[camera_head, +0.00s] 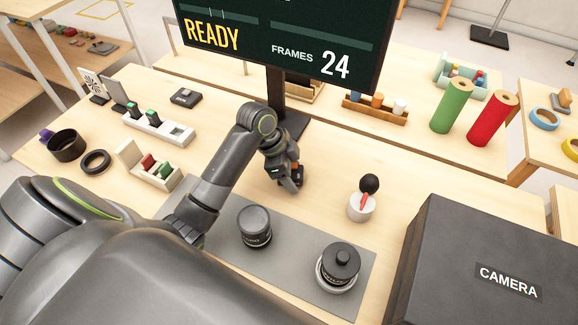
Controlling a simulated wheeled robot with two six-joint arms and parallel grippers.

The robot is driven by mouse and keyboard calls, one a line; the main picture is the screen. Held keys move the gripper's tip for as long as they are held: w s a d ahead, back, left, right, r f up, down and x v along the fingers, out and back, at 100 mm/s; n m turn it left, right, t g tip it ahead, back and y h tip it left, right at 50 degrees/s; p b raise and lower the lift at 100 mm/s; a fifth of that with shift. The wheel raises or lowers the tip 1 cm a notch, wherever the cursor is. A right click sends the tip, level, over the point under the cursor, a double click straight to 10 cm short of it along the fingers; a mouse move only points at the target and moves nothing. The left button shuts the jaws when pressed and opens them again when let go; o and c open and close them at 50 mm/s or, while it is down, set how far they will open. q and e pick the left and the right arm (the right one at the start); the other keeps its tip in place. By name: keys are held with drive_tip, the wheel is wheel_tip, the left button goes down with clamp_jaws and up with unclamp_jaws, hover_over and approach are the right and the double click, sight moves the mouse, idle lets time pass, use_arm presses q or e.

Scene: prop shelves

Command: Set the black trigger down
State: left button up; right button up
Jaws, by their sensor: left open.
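My left gripper (290,180) is open and points down above the bare wood between the monitor stand and the grey mat. A small dark part with a green mark (272,170) shows at its left side; I cannot tell whether it is the black trigger or part of my gripper. The gripper hides whatever is directly beneath it. Two black units with green tops (134,108) stand in a white tray (178,132) at the left, whose right slot is empty. My right gripper is out of view.
A grey mat (295,262) holds a black lens (254,227) and another lens (340,266). A black-and-red blower (369,186) stands in a white cup. A large black camera case (470,235) blocks the right. The monitor (285,40) stands behind my gripper.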

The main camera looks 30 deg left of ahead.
use_arm(q)
drive_tip(key=v, duration=1.2)
drive_tip(key=shift+r, duration=0.1)
